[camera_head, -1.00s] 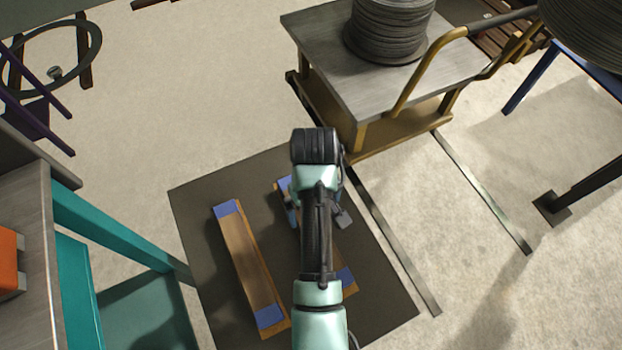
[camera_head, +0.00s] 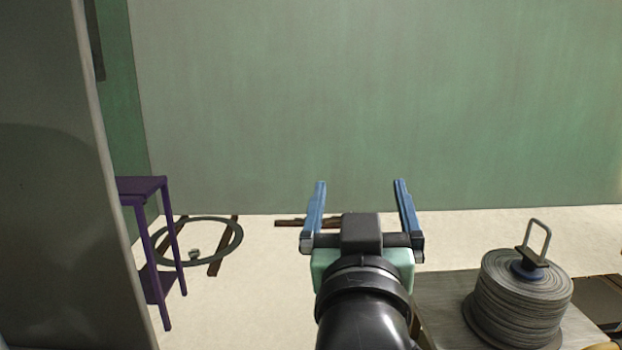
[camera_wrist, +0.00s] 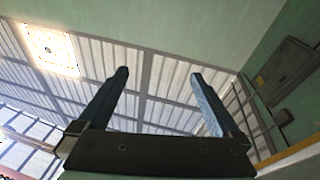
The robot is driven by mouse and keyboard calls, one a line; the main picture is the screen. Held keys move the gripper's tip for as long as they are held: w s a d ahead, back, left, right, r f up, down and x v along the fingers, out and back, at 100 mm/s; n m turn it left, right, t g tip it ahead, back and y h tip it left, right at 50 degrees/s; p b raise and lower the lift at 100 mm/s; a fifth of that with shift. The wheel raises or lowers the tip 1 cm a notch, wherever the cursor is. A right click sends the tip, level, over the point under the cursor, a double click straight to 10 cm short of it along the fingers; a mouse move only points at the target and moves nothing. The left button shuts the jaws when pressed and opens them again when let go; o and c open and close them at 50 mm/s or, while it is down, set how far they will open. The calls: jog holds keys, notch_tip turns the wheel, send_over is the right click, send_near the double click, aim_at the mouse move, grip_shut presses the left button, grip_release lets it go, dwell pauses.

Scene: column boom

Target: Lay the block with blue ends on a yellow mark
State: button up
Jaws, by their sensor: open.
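My gripper (camera_head: 360,192) is raised in the middle of the head view, its two blue fingers spread wide apart with nothing between them. In the wrist view my gripper (camera_wrist: 160,82) is also open and empty, facing the ceiling and upper walls. The block with blue ends and the yellow mark are in neither current view.
A cable spool (camera_head: 520,300) with a handle on top stands on a grey-topped cart (camera_head: 445,305) at the lower right. A purple stand (camera_head: 145,190) and a ring (camera_head: 235,245) on the floor are at the left. A green wall (camera_head: 380,90) fills the back.

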jog(key=s+a+r+t+y, duration=0.1)
jog(key=s+a+r+t, duration=0.1)
jog(key=s+r, duration=0.5)
jog(key=s+a+r+t+y, duration=0.1)
jog(key=s+a+r+t, duration=0.2)
jog(key=r, duration=0.6)
jog(key=s+t, duration=0.2)
jog(key=s, duration=0.1)
jog(key=shift+s+a+r+t, duration=0.25)
jog(key=shift+s+r+t, duration=0.05)
jog(key=shift+s, duration=0.1)
jog(key=shift+r, duration=0.1)
